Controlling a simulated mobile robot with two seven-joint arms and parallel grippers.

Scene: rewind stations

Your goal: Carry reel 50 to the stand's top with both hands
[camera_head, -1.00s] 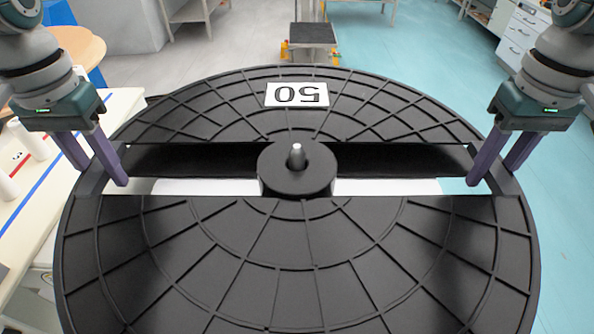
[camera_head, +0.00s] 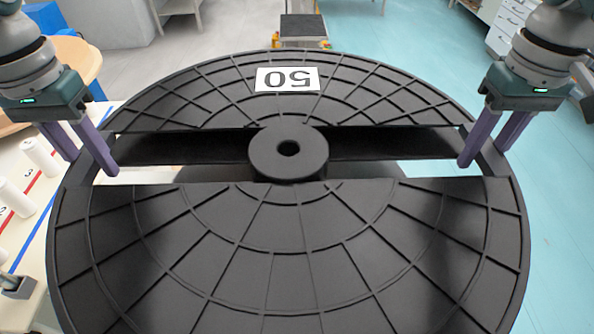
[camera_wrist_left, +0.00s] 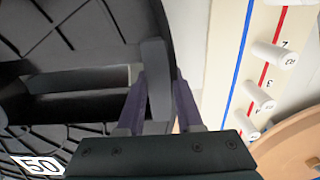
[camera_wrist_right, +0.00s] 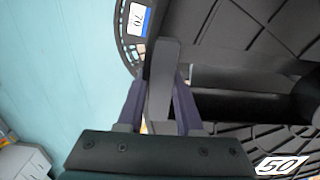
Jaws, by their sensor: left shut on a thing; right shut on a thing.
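Reel 50 (camera_head: 290,240) is a large black ribbed disc with a white "50" label (camera_head: 287,79), upside down in the head view. Its raised hub (camera_head: 288,152) has an empty centre hole. My left gripper (camera_head: 93,165) is shut on the rim at the reel's left slot, one finger on each side; the left wrist view shows the gripped rim bar (camera_wrist_left: 158,80). My right gripper (camera_head: 483,156) is shut on the rim at the right slot; the right wrist view shows that bar (camera_wrist_right: 161,80). I cannot tell which thing is the stand; the reel hides much below it.
A pale table (camera_head: 20,160) with white cylinders (camera_head: 38,157) and red and blue lines lies at the left. A dark-topped low platform (camera_head: 304,28) stands beyond the reel. Another black reel labelled 70 (camera_wrist_right: 137,19) shows below in the right wrist view. Teal floor (camera_head: 560,220) is open at right.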

